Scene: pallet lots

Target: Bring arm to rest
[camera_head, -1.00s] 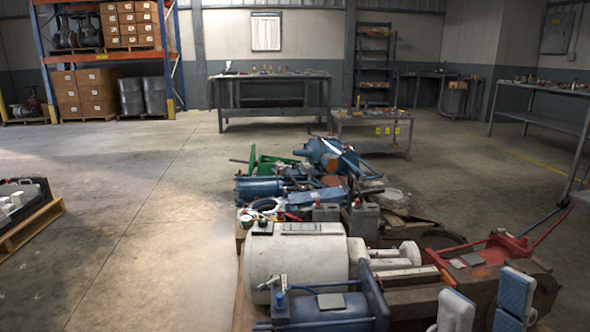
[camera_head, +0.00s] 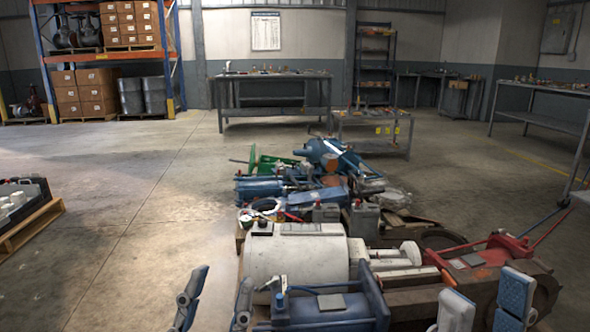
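My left gripper (camera_head: 216,300) shows at the bottom edge, left of the white cylinder. Its two fingers stand apart with nothing visible between them. My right gripper (camera_head: 486,308) is at the lower right, in front of the brown machinery. Its two blue and white fingers are also apart, with no object seen between them. Both arms are mostly cut off below the frame.
A large white cylinder (camera_head: 297,258), a blue motor (camera_head: 333,307) and a red jack (camera_head: 490,254) crowd the area ahead. Blue and green parts lie behind them. A low pallet (camera_head: 30,229) stands at left. The floor (camera_head: 130,210) between is clear.

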